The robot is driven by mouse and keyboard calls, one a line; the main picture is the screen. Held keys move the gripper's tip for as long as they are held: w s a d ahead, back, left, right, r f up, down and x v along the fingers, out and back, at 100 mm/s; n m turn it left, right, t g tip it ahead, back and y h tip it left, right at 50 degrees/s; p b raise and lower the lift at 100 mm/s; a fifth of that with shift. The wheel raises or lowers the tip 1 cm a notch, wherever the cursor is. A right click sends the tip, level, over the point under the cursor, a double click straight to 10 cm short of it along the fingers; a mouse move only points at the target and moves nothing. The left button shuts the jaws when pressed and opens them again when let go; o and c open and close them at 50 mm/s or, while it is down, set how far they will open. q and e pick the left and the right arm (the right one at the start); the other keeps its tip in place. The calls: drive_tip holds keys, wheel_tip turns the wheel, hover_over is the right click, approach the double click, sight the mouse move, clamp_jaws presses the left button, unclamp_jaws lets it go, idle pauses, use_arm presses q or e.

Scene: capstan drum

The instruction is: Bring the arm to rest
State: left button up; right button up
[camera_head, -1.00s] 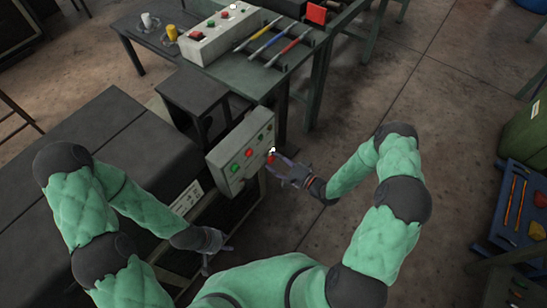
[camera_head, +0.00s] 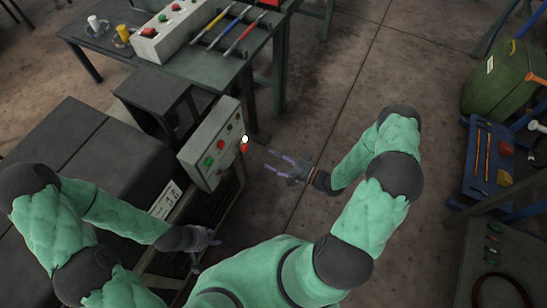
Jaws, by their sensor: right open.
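My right gripper (camera_head: 270,161) is open and empty. Its fingers point left, toward the grey control box (camera_head: 212,143), with a clear gap between them. The box carries green and red buttons on its face, a red knob on its right side (camera_head: 244,148) and a white round piece above that knob. My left gripper (camera_head: 207,243) hangs low, below the control box and beside the dark machine's frame. It is small and dark, and I cannot tell how far its fingers are apart.
A dark flat-topped machine (camera_head: 75,150) fills the left. A workbench (camera_head: 190,55) behind holds another button box, screwdriver-like tools and cups. A green bin (camera_head: 500,85), a blue tool tray (camera_head: 485,165) and a grey cabinet stand at right. The floor beside my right gripper is clear.

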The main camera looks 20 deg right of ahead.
idle(0.3)
drive_tip(key=w+a+f+n+g+h, duration=0.1)
drive_tip(key=a+f+n+g+h, duration=0.25)
drive_tip(key=a+f+g, duration=0.3)
drive_tip(key=s+a+n+g+h, duration=0.1)
drive_tip(key=s+a+g, duration=0.1)
drive_tip(key=s, duration=0.3)
drive_tip(key=s+a+f+n+g+h+p, duration=0.1)
drive_tip(key=s+a+n+g, duration=0.1)
drive_tip(key=s, duration=0.3)
drive_tip(key=s+a+n+g+h, duration=0.1)
drive_tip(key=s+a+g, duration=0.1)
drive_tip(key=s, duration=0.3)
drive_tip(key=shift+s+f+n+g, duration=0.25)
drive_tip(key=shift+f+n+g, duration=0.1)
drive_tip(key=shift+g, duration=0.4)
